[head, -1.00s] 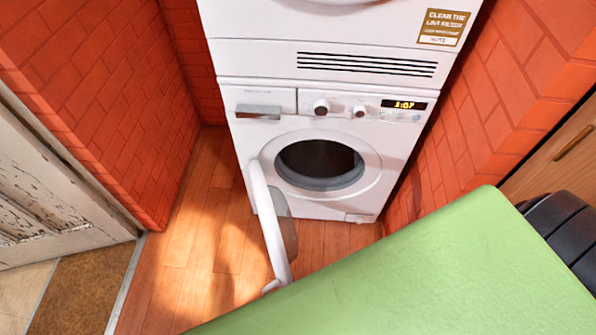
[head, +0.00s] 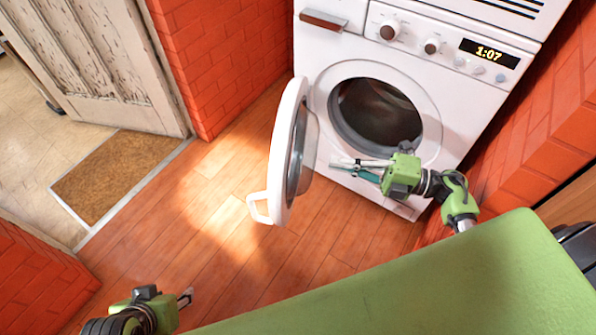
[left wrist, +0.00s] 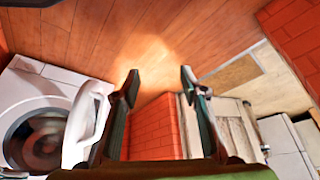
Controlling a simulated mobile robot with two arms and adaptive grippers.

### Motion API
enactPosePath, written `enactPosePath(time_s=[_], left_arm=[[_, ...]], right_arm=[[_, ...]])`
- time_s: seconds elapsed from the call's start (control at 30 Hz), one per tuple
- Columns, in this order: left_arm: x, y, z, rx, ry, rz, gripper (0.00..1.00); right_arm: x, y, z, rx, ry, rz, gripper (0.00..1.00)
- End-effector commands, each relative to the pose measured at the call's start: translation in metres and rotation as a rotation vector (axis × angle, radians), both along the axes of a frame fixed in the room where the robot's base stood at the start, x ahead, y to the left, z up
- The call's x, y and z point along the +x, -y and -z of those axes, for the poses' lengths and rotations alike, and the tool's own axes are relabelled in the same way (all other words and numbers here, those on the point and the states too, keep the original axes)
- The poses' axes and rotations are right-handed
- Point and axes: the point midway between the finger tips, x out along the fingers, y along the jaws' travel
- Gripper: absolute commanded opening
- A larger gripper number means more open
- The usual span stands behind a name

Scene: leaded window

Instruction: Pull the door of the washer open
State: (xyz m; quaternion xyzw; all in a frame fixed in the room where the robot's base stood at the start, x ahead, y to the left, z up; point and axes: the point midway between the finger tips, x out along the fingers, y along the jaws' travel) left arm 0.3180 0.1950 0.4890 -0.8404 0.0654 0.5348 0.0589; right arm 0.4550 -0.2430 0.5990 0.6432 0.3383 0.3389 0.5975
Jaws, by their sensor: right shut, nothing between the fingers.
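The white washer (head: 345,50) stands at the upper right in the head view, its round drum opening (head: 385,115) uncovered. Its door (head: 288,150) stands swung open to the left, with a white handle (head: 260,208) on its free edge. My right gripper (head: 335,163) is shut and empty, in front of the opening's lower edge, near the door's inner side. My left gripper (head: 188,297) is low at the left, well apart from the door. In the left wrist view its two fingers (left wrist: 160,82) are spread with nothing between them; the door (left wrist: 82,125) shows left of them.
Red brick walls (head: 225,55) stand behind and to the right. A worn white door (head: 95,60) and a brown mat (head: 115,175) are at the left. The wooden floor (head: 215,225) in front of the washer is clear.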

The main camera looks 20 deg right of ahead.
Motion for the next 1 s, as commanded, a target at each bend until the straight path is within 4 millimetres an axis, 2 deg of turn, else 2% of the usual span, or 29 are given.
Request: enactPosePath(time_s=[0.1, 0.23, 0.7, 1.0], left_arm=[[-0.003, -0.001, -0.008, -0.001, 0.011, 0.000, 0.40], [-0.002, 0.000, -0.013, -0.003, 0.023, 0.000, 0.40], [0.030, 0.010, -0.024, -0.032, 0.157, 0.011, 0.40], [0.038, 0.013, -0.029, -0.040, 0.194, 0.014, 0.40]], right_arm=[[-0.007, -0.002, 0.002, -0.048, 0.027, -0.045, 0.00], [-0.006, -0.010, 0.001, -0.059, 0.035, -0.059, 0.00], [0.033, -0.077, 0.000, -0.054, 0.033, -0.056, 0.00], [0.040, -0.090, 0.001, -0.057, 0.032, -0.057, 0.00]])
